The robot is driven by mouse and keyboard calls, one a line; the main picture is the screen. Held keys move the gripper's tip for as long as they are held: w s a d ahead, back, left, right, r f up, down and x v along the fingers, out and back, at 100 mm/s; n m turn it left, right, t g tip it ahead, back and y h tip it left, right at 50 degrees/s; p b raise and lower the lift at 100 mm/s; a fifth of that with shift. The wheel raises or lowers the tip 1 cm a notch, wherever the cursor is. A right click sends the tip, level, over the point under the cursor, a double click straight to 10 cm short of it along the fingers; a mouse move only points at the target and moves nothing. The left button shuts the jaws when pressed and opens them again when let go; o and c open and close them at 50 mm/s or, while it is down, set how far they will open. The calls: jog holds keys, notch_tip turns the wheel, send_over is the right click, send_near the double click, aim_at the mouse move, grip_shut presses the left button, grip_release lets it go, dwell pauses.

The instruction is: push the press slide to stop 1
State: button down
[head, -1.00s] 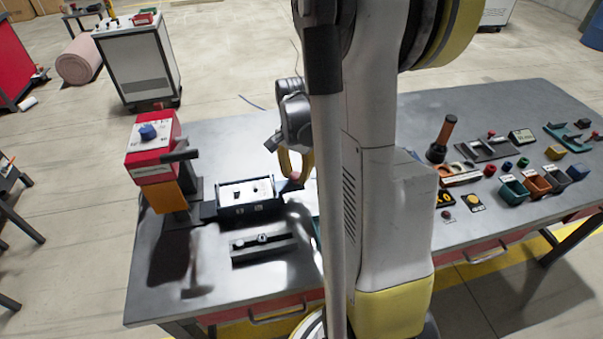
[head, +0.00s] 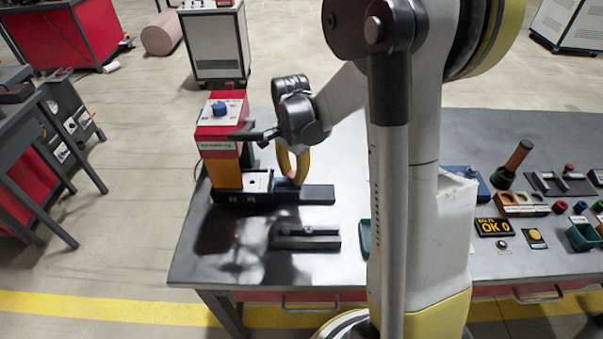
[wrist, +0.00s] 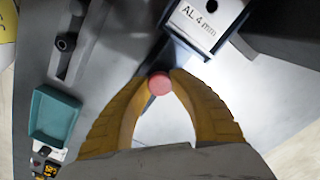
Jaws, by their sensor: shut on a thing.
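The press (head: 220,140) is a red head with a blue knob over an orange part, at the left end of the table. The press slide (head: 257,182), a dark block with a white top plate, sits on a black rail (head: 310,195) close against the press, partly under its head. In the wrist view the white plate (wrist: 205,20) reads "AL 4 mm". My gripper (head: 293,180) has yellow fingers, right of the slide. In the wrist view its fingertips are shut on a round pink-red knob (wrist: 160,84) at the slide's near end. No stop marking is readable.
A grey slotted block (head: 305,238) lies in front of the rail. A teal bin (head: 365,238) is right of it, partly hidden by my arm. Small bins, a display (head: 493,227) and other parts stand on the right of the table. The rail's right part is bare.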

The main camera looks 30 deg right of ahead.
jog(key=c, duration=1.1)
grip_release()
jog(key=shift+o, duration=0.2)
jog(key=shift+r, duration=0.1)
notch_tip(320, 180, up, 12)
